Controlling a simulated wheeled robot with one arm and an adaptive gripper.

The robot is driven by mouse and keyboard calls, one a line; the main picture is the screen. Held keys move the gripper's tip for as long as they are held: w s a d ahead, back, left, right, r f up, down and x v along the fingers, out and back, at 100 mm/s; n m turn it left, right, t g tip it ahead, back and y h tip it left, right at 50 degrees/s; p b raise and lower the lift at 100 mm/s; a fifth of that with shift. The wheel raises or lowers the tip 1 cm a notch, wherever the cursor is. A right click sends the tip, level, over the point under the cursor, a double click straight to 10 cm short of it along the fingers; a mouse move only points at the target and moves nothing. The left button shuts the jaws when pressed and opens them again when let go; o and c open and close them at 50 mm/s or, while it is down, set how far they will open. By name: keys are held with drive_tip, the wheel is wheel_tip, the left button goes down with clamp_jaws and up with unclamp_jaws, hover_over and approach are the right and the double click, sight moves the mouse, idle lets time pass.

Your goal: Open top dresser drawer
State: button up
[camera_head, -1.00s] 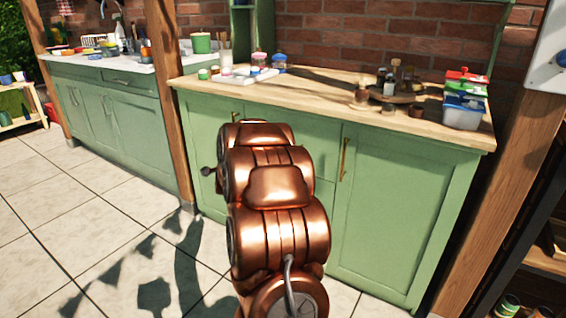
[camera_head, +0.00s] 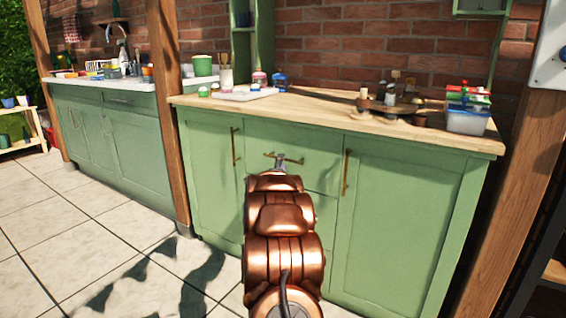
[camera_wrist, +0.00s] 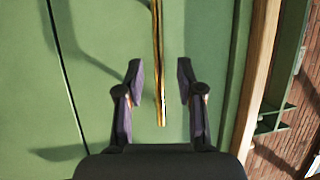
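The top drawer (camera_head: 315,145) is the green panel under the wooden worktop, between two cabinet doors, and it is shut. Its brass bar handle (camera_head: 298,161) runs level across it. My gripper (camera_head: 281,160) is at this handle in the head view, its fingers mostly hidden by my arm. In the wrist view, the picture is turned, so the handle (camera_wrist: 157,60) runs up and down. My gripper (camera_wrist: 160,70) is open there, one dark finger on each side of the handle. A gap shows between the handle and each finger.
The worktop (camera_head: 330,108) above carries a tray with jars, bottles and a plastic box (camera_head: 467,120). Upright brass handles are on the left door (camera_head: 234,146) and right door (camera_head: 346,172). Wooden posts flank the cabinet. The tiled floor (camera_head: 60,240) at left is clear.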

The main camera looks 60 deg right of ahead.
drive_tip(key=shift+b+x, duration=0.5)
drive_tip(key=shift+x, duration=1.45)
drive_tip(key=shift+f, duration=0.1)
drive_tip(key=shift+c, duration=0.4)
clamp_jaws()
